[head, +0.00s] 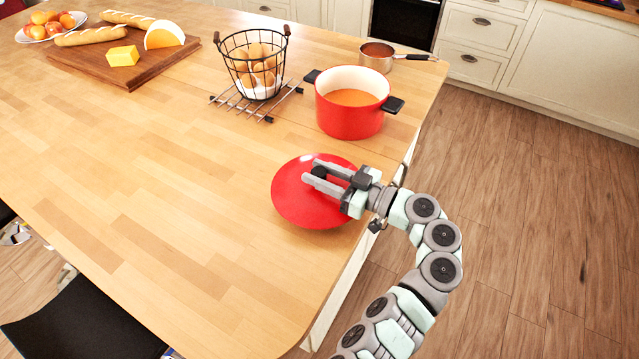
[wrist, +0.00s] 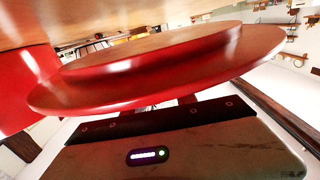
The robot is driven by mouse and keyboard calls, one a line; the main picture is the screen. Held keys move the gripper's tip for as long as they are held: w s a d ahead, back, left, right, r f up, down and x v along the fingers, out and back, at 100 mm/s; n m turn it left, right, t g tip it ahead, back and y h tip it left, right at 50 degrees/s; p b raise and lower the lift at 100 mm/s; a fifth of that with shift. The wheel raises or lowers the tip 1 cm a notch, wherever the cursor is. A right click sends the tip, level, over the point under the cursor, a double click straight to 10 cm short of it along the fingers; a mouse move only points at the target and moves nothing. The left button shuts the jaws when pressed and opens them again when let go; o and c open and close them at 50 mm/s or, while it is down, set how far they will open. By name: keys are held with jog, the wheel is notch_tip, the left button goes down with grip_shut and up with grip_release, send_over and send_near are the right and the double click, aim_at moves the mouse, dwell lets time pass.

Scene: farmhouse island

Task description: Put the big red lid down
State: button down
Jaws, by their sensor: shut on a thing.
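The big red lid (head: 300,206) is at the counter's right edge, in front of the red pot. My gripper (head: 319,173) reaches in from the right and is shut on its black knob. In the wrist view the lid (wrist: 150,80) fills the middle, with the counter (wrist: 60,22) along the top. A gap shows between lid and counter there, so the lid appears held a little above the wood, roughly level. The fingertips are hidden in the wrist view. The red pot (head: 349,118) stands uncovered with orange soup (head: 351,97) in it.
A wire basket of eggs (head: 255,66) stands on a metal rack (head: 228,100) left of the pot. A small saucepan (head: 377,57) is behind the pot. A board (head: 150,65) with bread and cheese lies far left. The wooden counter (head: 170,180) left of the lid is clear.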

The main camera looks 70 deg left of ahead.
jog(key=shift+f, duration=1.85)
jog(key=shift+f+b, duration=0.2)
jog(key=shift+b, duration=0.15)
jog(key=c, duration=1)
grip_release()
jog(key=shift+r, duration=0.1)
jog(key=shift+r+p, duration=0.2)
jog(key=shift+p, duration=0.2)
jog(key=b+v, duration=0.2)
jog(key=v, duration=1)
jog(key=shift+f, duration=0.15)
